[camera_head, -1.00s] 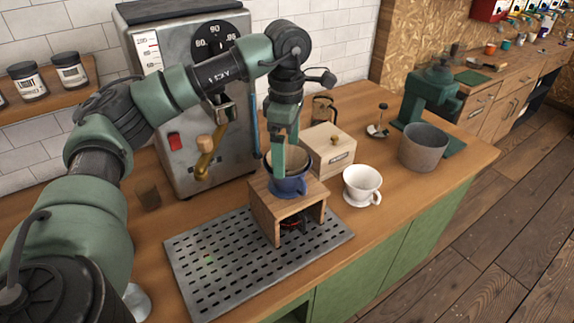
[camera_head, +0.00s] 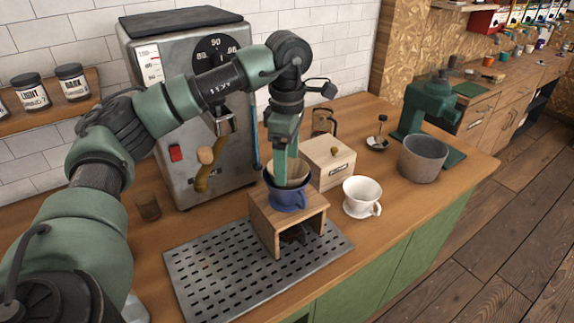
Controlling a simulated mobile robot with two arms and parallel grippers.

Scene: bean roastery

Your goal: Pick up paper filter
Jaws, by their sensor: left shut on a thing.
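The paper filter (camera_head: 294,172) is a tan cone in the mouth of a blue dripper (camera_head: 288,196). The dripper stands on a small wooden stand (camera_head: 269,224) on the metal drip tray (camera_head: 190,275). My left gripper (camera_head: 287,172) points down from above, with its fingertips at the filter. It is shut on the filter's wall. The lower part of the filter is hidden inside the dripper. My right gripper is not in view.
A white dripper (camera_head: 362,196) stands right of the stand. Behind are a wooden box (camera_head: 328,165) and an espresso machine (camera_head: 180,70). A grey bin (camera_head: 423,160) and a green grinder (camera_head: 428,105) stand at the right. The counter's front right is clear.

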